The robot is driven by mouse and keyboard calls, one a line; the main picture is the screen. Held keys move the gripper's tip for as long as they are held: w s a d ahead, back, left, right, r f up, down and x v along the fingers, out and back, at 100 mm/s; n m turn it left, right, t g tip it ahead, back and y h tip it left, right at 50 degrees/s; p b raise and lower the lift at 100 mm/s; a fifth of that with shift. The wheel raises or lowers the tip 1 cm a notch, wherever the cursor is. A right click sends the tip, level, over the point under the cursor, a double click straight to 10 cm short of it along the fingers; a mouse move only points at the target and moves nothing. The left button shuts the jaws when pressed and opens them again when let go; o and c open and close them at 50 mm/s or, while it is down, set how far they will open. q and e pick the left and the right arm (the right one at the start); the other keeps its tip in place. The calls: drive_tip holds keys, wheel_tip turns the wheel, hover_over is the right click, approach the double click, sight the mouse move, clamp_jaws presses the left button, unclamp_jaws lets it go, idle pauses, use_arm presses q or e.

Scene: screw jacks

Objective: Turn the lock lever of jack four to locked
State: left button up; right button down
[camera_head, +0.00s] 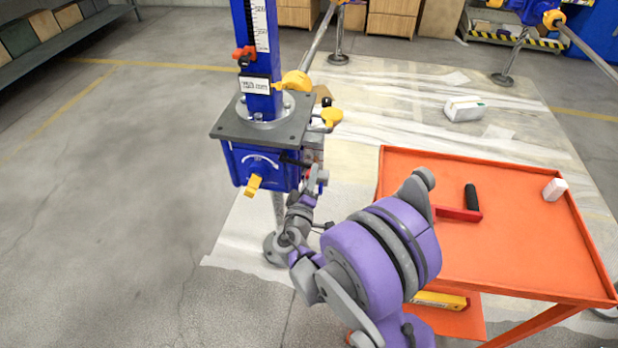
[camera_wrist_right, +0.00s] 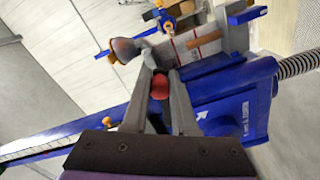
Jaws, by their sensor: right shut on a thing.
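The blue jack (camera_head: 262,165) stands upright left of my right arm, with a grey plate (camera_head: 225,127) around its post. A yellow lever (camera_head: 254,185) sits on its front face below a white arc scale, tilted slightly to the left. My right gripper (camera_head: 318,178) is at the right side of the jack body, its fingers partly hidden in the head view. I cannot tell which part carries that knob. My left gripper is not in view.
An orange table (camera_head: 520,245) stands at the right with a black-handled red tool (camera_head: 472,200) and a small white block (camera_head: 554,189). A white box (camera_head: 464,109) lies on the floor sheet behind. Yellow knobs (camera_head: 296,81) stick out from the post. The floor at left is clear.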

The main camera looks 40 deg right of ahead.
drive_tip(key=shift+s+r+n+p, duration=0.1)
drive_tip(key=shift+r+n+p, duration=0.2)
drive_tip(key=shift+r+n, duration=0.55)
drive_tip(key=shift+d+n, duration=0.1)
drive_tip(key=shift+n, duration=0.15)
drive_tip(key=c, duration=0.7)
unclamp_jaws()
drive_tip(key=v, duration=1.1)
drive_tip(key=shift+d, duration=0.1)
